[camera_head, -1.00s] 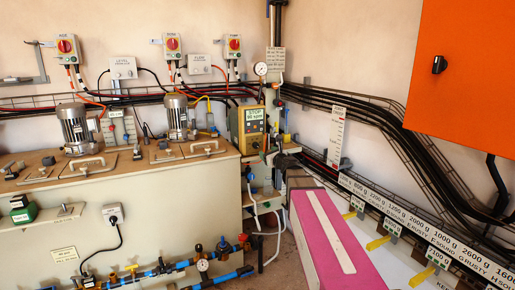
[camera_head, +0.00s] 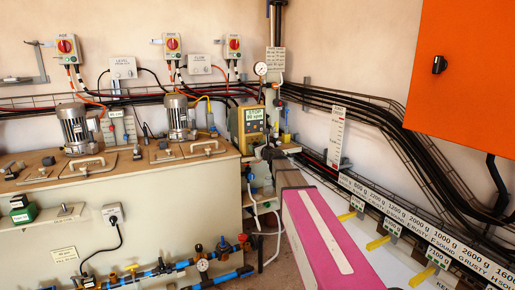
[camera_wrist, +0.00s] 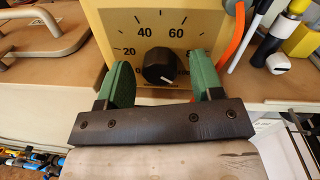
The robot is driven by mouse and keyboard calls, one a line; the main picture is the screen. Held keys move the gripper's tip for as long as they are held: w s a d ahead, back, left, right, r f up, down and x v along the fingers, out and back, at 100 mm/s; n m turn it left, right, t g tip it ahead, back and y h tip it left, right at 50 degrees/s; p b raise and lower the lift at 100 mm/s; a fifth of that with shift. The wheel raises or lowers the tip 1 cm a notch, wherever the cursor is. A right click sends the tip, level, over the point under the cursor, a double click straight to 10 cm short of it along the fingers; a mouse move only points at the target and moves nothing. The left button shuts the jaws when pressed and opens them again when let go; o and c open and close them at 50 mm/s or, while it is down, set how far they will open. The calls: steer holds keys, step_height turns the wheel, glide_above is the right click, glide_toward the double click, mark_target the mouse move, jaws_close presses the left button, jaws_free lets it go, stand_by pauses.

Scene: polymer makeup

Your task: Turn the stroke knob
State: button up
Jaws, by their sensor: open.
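The stroke knob (camera_wrist: 159,66) is a round black knob on a yellow panel (camera_wrist: 98,25) with a printed scale in the wrist view. My gripper (camera_wrist: 160,60) is open, with one green finger on the left of the knob and the other on its right. Gaps show between knob and fingers, and I see no contact. In the head view the yellow box (camera_head: 236,122) stands at the right end of the bench, with my gripper (camera_head: 266,153) close to its lower right. The knob cannot be made out there.
A metal handle (camera_wrist: 45,30) lies left of the panel in the wrist view. An orange cable (camera_wrist: 236,40) and several bottle-like items (camera_wrist: 284,35) are close on the right. An orange cabinet (camera_head: 470,70) hangs at the right in the head view.

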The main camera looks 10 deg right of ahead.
steer(key=c, duration=0.9)
steer(key=n+h, duration=0.1)
steer(key=n, duration=1.7)
steer(key=shift+s+a+n+h, duration=0.1)
steer(key=shift+s+n+h, duration=0.05)
steer(key=shift+n+h, duration=0.25)
